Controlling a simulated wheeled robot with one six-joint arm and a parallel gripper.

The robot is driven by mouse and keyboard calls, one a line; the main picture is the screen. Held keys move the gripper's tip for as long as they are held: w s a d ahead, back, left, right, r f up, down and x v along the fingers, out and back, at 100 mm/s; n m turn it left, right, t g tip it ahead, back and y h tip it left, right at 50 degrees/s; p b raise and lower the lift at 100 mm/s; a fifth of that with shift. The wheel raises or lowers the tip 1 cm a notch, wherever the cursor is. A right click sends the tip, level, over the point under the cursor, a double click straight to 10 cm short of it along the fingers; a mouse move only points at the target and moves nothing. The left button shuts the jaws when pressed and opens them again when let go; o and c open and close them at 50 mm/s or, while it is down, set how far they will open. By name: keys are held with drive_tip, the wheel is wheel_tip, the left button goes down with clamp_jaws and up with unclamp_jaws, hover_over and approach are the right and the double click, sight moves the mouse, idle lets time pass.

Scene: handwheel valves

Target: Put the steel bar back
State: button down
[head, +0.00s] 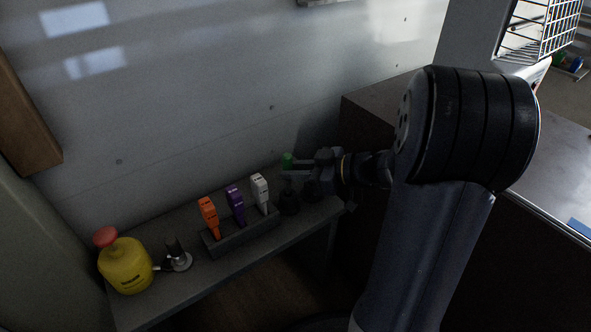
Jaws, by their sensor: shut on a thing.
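My gripper (292,171) is at the right end of the low grey shelf (190,285), reaching in from the right. It is shut on an upright thing with a green top (288,160), which I take to be the steel bar. The green end shows just above the fingers. Most of the rest is hidden by the fingers or too dark to make out. Directly below the fingers stands a dark round holder (289,204) on the shelf. I cannot tell whether the bar's lower end is in the holder or above it.
A dark rack (243,233) holds orange (209,214), purple (236,204) and white (260,190) handled tools, left of my gripper. A yellow canister (126,266) and a small metal fitting (178,256) stand further left. A pale wall rises behind; a dark cabinet (375,125) stands right.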

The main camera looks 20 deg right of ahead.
drive_tip(key=shift+f, duration=0.3)
drive_tip(key=shift+r, duration=0.3)
drive_tip(key=shift+w, duration=0.15)
idle(0.7)
drive_tip(key=shift+f, duration=0.3)
idle(0.8)
drive_tip(key=shift+r, duration=0.3)
drive_tip(key=shift+d, duration=0.1)
idle(0.3)
